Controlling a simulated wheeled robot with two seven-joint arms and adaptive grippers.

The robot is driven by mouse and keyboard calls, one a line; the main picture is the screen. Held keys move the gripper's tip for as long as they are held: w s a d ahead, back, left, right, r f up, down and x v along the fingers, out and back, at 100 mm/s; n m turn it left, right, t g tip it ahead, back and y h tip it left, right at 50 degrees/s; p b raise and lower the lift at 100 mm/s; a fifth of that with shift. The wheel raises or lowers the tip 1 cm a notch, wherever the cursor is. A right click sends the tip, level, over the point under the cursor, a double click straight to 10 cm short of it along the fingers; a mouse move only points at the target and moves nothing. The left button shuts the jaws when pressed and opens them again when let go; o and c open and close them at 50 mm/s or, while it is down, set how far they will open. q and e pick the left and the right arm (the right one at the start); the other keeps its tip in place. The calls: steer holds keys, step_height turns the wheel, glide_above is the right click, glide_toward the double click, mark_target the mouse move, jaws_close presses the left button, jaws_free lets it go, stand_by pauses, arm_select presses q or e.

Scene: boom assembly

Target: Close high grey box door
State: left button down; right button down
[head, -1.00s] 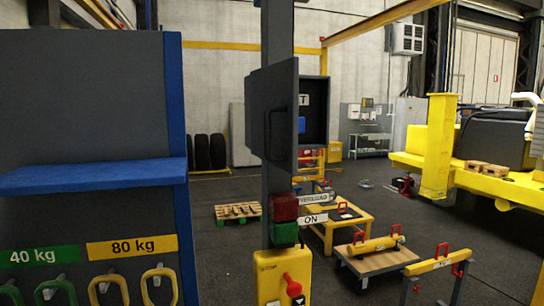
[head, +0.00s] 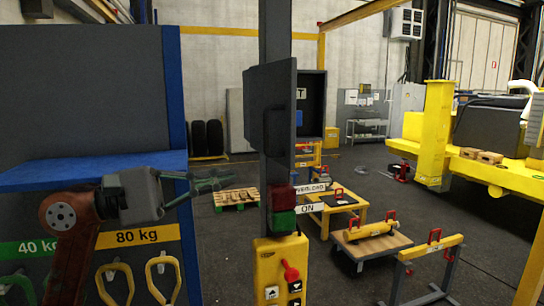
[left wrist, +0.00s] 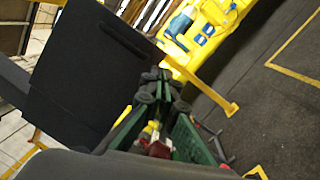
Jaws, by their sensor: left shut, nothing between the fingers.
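The high grey box (head: 312,107) is mounted on a grey post, and its dark interior shows on the right. Its grey door (head: 270,100) stands open, swung out to the left, with a dark handle on its face. The door also shows as a dark panel in the left wrist view (left wrist: 85,70). My left gripper (head: 218,180) is shut and empty, below and left of the door, apart from it. Its fingers show in the left wrist view (left wrist: 160,85), to the right of the panel. My right gripper is not in view.
Red and green blocks (head: 282,209) and a yellow control box (head: 282,270) with a red lever sit on the post below the door. A blue shelf (head: 90,168) and hanging yellow hooks (head: 163,275) are at left. Carts and a yellow machine (head: 440,140) stand at right.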

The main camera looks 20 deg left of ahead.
arm_select(q)
steer(key=s+a+r+m+t+y, duration=0.1)
steer(key=s+a+r+m+y, duration=0.15)
steer(key=s, duration=0.25)
steer(key=p, duration=0.5)
glide_toward(289, 157)
steer(key=x, duration=0.5)
steer(key=shift+w+d+r, duration=0.15)
steer(key=shift+w+d, duration=0.05)
steer(key=shift+d, duration=0.05)
steer(key=shift+w+d+y, duration=0.25)
steer(key=shift+w+d, duration=0.15)
steer(key=shift+d, duration=0.1)
